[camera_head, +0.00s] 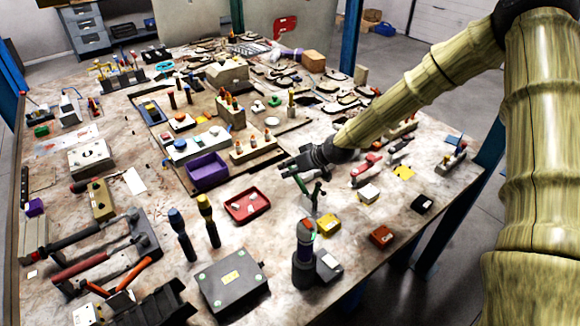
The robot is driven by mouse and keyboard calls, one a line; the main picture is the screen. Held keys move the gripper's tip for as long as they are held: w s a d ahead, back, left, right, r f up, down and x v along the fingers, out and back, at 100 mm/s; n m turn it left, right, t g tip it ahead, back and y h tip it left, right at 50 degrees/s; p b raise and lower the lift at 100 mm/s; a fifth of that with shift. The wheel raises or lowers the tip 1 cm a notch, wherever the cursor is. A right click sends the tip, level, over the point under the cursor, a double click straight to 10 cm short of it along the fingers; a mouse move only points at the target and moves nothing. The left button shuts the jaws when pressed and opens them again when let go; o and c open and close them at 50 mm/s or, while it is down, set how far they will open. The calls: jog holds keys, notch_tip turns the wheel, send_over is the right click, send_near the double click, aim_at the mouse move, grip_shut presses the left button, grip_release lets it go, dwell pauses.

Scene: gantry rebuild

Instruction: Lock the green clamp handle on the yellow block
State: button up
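A green clamp handle (314,196) stands up from a small pale clamp base near the front right of the table. A yellow block (327,225) lies just in front of the clamp, low on the table. My dark gripper (289,168) reaches in from the upper right, its fingers just above and to the left of the handle's top. It overlaps the clamp's top in the picture, and I cannot tell whether they touch. The fingers are too small to show whether they are open or shut.
A dark upright tool (304,254) with a grey box stands in front of the yellow block. A red tray (247,206) and a purple bin (208,171) lie to the left. A dark grey box (232,286) is at the front. The table is crowded, with small bare patches between things.

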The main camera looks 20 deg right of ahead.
jog(key=shift+w+f, duration=0.1)
jog(key=shift+f, duration=0.05)
jog(key=shift+a, duration=0.1)
grip_shut()
